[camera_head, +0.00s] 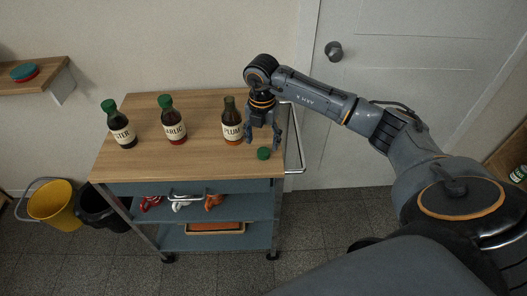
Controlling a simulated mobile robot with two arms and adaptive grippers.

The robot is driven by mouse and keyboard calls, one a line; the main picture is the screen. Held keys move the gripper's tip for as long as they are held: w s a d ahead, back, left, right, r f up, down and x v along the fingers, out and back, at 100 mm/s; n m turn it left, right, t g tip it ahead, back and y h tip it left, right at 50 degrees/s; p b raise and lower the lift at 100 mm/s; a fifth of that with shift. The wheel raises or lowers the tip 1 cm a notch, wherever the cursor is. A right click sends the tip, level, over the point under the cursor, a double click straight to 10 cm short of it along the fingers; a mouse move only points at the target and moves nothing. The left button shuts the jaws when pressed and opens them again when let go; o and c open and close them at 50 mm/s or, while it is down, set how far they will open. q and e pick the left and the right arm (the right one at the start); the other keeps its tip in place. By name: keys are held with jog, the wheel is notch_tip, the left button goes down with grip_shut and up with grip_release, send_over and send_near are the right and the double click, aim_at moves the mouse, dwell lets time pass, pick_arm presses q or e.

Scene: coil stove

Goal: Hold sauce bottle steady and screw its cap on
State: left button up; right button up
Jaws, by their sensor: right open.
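Three sauce bottles stand upright in a row on the wooden cart top (195,160). The right one, the plum sauce bottle (232,122), has a bare neck with no cap on it. A green cap (263,153) lies on the cart top in front and to the right of it. The garlic bottle (172,121) in the middle and the left bottle (119,125) both wear green caps. My right gripper (264,146) points down just right of the plum bottle, its fingers apart above and behind the loose cap. It holds nothing that I can see. My left gripper is not in view.
The cart's metal handle (301,140) runs along its right side, close to my right gripper. Lower shelves hold several small items. A yellow bucket (55,202) and a black bucket (98,208) stand left of the cart. The front left of the cart top is clear.

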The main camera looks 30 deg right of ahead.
aim_at(263, 153)
jog(key=shift+f+p, duration=0.25)
jog(key=shift+p, duration=0.05)
jog(key=f, duration=0.2)
jog(key=f+p, duration=0.1)
jog(key=shift+d+f, duration=0.2)
jog(key=shift+f, duration=0.15)
jog(key=shift+w+f, duration=0.1)
jog(key=shift+f, duration=0.4)
jog(key=c, duration=0.8)
